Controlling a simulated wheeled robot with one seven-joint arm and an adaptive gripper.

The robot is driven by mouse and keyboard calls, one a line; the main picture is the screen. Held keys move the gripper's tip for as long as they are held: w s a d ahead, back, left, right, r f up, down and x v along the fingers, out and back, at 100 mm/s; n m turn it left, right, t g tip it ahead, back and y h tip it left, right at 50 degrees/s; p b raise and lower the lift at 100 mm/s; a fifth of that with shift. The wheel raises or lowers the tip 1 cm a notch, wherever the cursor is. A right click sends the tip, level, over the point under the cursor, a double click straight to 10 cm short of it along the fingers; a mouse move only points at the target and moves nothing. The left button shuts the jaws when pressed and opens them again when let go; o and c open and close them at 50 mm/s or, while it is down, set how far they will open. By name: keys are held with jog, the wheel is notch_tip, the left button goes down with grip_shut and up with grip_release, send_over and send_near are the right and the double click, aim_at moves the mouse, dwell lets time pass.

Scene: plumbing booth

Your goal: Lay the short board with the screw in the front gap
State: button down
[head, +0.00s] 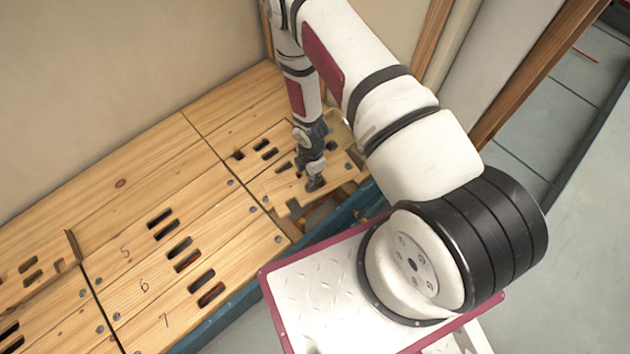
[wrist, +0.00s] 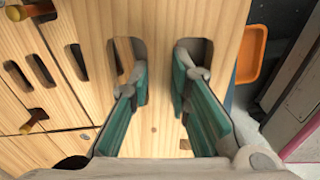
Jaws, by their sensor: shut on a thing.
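The short board (wrist: 155,25) is pale wood with two slots. In the wrist view my gripper (wrist: 160,82) has one finger in each slot and is shut on the wood strip between them. A small brass-coloured spot shows on this board near the right finger; I cannot tell if it is the screw. In the head view my gripper (head: 315,183) points down at the far end of the deck, and the arm partly hides the board. The front gap (head: 318,215) shows as an opening beside the blue edge, with framing below. I cannot tell the board's height above it.
Long slotted boards, some marked 5, 6 and 7 (head: 165,320), cover the deck to the left. An orange tray (wrist: 251,55) lies right of the board. A wall is behind, and wooden posts (head: 530,75) stand at the right.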

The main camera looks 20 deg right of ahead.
notch_tip(320, 180, down, 8)
jog(key=s+n+b, duration=0.2)
jog(key=b, duration=0.1)
jog(key=shift+s+r, duration=0.25)
jog(key=shift+s, duration=0.05)
dwell(0.4)
jog(key=shift+f+b, duration=1.6)
jog(key=shift+f, duration=0.2)
dwell(0.9)
jog(key=c, duration=1.4)
grip_release()
jog(key=shift+r, duration=0.1)
notch_tip(320, 180, up, 12)
jog(key=shift+f, duration=0.1)
